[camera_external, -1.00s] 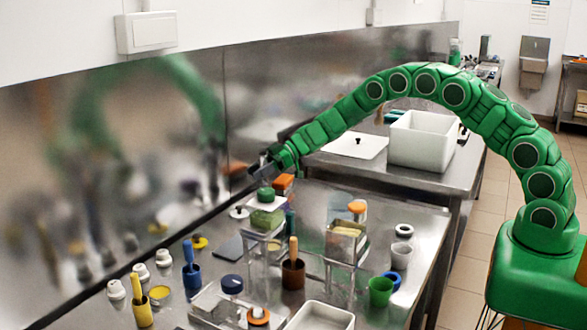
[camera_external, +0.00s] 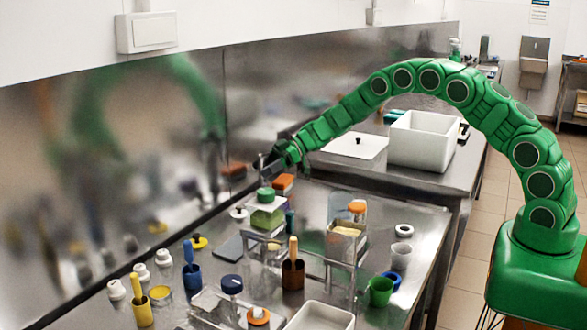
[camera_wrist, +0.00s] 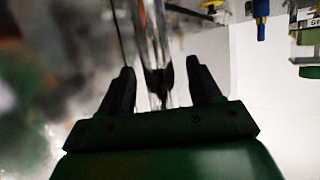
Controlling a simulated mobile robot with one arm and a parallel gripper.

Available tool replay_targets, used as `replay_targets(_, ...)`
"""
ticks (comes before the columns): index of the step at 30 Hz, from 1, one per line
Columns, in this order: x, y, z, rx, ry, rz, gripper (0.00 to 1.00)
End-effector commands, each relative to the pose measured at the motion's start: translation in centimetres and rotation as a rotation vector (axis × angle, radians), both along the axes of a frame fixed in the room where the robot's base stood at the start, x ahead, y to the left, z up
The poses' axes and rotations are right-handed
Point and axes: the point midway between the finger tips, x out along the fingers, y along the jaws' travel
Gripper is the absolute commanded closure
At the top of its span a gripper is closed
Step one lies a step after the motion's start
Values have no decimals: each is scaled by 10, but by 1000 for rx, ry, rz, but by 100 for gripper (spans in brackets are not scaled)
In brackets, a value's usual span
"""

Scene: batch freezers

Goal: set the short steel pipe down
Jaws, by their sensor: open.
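My gripper (camera_external: 268,162) is at the back edge of the steel table, close to the mirror-like wall, above and behind the green-capped container (camera_external: 266,205). In the wrist view my gripper (camera_wrist: 160,85) has its two dark fingers apart. A shiny, narrow upright piece (camera_wrist: 157,45) shows between and beyond the fingers, with a dark patch at its lower end. It may be the short steel pipe, but blur keeps me from being sure. I see a gap between it and each finger. In the external view I cannot make out the pipe.
The table holds a brown cup (camera_external: 293,274) with a wooden handle, a blue cup (camera_external: 193,277), a yellow cup (camera_external: 142,313), a green cup (camera_external: 380,291) and clear stands. A white tray (camera_external: 320,318) is at the front. A white bin (camera_external: 424,138) stands on the farther table.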

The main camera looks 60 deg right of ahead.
Motion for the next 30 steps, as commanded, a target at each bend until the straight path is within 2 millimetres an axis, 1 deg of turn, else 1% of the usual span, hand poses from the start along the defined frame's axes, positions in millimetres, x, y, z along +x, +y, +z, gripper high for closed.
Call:
replay_targets(1,-4,-9,5,-2,-1,-2,37)
replay_targets(6,-20,-33,16,0,-1,-4,37)
replay_targets(12,-36,-55,27,1,1,-3,37)
replay_targets(15,-41,-63,32,0,-1,-2,37)
replay_targets(21,-47,-72,37,-1,-1,-1,37)
replay_targets(30,-48,-72,37,0,0,0,37)
